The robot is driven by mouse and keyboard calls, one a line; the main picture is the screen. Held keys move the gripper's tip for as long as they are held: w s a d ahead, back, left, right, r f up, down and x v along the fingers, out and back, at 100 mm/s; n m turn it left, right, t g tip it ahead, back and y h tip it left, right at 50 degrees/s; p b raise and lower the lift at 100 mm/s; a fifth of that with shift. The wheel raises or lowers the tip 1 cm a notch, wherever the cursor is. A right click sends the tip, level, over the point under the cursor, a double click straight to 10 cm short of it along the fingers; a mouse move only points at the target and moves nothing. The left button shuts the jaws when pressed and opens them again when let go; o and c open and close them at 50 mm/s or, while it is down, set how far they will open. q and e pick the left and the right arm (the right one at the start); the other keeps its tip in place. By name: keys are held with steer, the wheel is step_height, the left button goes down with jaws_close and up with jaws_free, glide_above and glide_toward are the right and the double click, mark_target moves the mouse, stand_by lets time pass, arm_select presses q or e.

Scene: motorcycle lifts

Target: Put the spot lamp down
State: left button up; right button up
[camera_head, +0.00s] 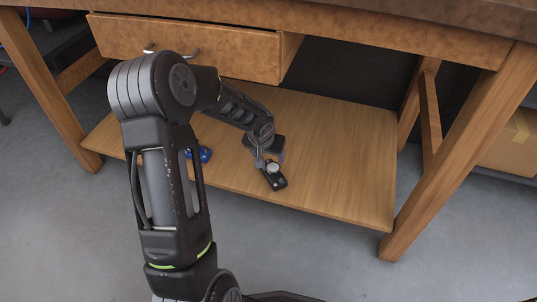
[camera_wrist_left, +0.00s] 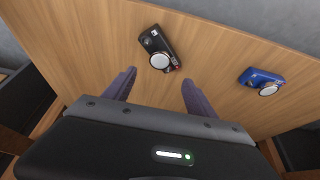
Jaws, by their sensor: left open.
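The spot lamp appears to be the small black device with a round pale lens (camera_head: 275,176), lying on the low wooden shelf near its front edge. It also shows in the left wrist view (camera_wrist_left: 155,43), ahead of and between the fingertips. My right gripper is not in view.
A blue device with a round pale lens (camera_wrist_left: 265,80) lies on the same shelf (camera_head: 340,150), partly hidden behind my arm in the head view. The workbench has a drawer (camera_head: 190,45) above and wooden legs (camera_head: 455,150) at the sides. The shelf's right part is clear.

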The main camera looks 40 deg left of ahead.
arm_select(q)
steer(key=s+d+f+h, duration=0.2)
steer(key=d+f, duration=0.2)
steer(key=d, duration=0.4)
steer(key=s+d+f+m+g+h, duration=0.1)
steer(key=s+d+f, duration=0.25)
steer(key=d, duration=0.35)
steer(key=s+d+f+h, duration=0.2)
steer(key=d+f, duration=0.3)
steer(key=d, duration=0.3)
steer(key=s+d+f, duration=0.3)
steer(key=s+d, duration=0.1)
steer(key=s, duration=0.2)
steer(key=s+d+f+g, duration=0.1)
steer(key=s+d+f, duration=0.1)
steer(key=s+d, duration=0.3)
steer(key=shift+s+d+f+g, duration=0.15)
steer(key=shift+s+f+g, duration=0.2)
steer(key=shift+s, duration=0.7)
